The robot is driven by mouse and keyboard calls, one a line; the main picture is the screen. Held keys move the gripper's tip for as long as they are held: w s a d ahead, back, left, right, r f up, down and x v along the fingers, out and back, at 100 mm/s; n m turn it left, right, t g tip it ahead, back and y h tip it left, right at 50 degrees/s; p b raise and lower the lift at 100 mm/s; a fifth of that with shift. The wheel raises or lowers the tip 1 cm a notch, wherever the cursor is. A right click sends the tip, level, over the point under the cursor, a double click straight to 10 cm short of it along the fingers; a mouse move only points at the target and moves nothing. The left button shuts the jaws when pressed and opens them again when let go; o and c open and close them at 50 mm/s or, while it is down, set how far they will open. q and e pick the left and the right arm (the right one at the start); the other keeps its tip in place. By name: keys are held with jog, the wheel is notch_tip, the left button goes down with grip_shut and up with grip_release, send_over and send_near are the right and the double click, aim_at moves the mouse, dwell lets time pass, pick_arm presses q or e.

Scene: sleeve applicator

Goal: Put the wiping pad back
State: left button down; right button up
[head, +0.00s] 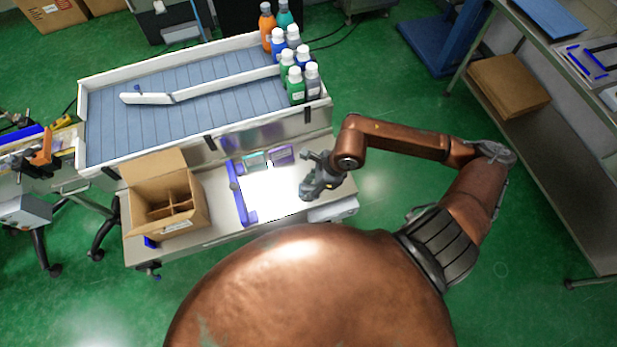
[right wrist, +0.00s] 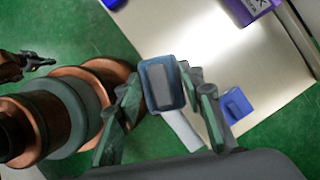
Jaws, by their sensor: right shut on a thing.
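My right gripper (head: 318,186) is over the right part of the low table in the head view. In the right wrist view its fingers (right wrist: 164,110) are shut on the wiping pad (right wrist: 162,85), a small blue-edged piece with a grey rectangle on its face. A pale strip runs down from the pad between the fingers. In the head view the gripper hides the pad. A small dark gripper, apparently my left one (right wrist: 40,60), shows at the far left of the wrist view; its jaws are too small to read.
The low table (head: 216,190) carries an open cardboard box (head: 163,215), a blue bracket (head: 238,190), and teal (head: 252,160) and purple (head: 281,153) items. A blue block (right wrist: 237,103) sits near the table edge. Behind is a conveyor (head: 115,125) with several bottles (head: 297,85).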

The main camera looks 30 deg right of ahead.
jog(key=w+d+f, duration=0.1)
jog(key=w+f, duration=0.1)
jog(key=w+d+f, duration=0.2)
jog(key=w+d+f+b, duration=0.1)
jog(key=w+f, duration=0.1)
jog(key=f, duration=0.1)
jog(key=shift+w+d, duration=0.15)
jog(key=shift+w, duration=0.25)
jog(key=shift+w+d+f, duration=0.1)
jog(key=shift+w+f, duration=0.15)
notch_tip(320, 180, down, 3)
jog(key=shift+f, duration=0.1)
pick_arm(q)
jog(key=shift+w+f, duration=0.35)
jog(key=shift+f, duration=0.35)
pick_arm(e)
jog(key=shift+f, duration=0.15)
jog(key=o, duration=1.1)
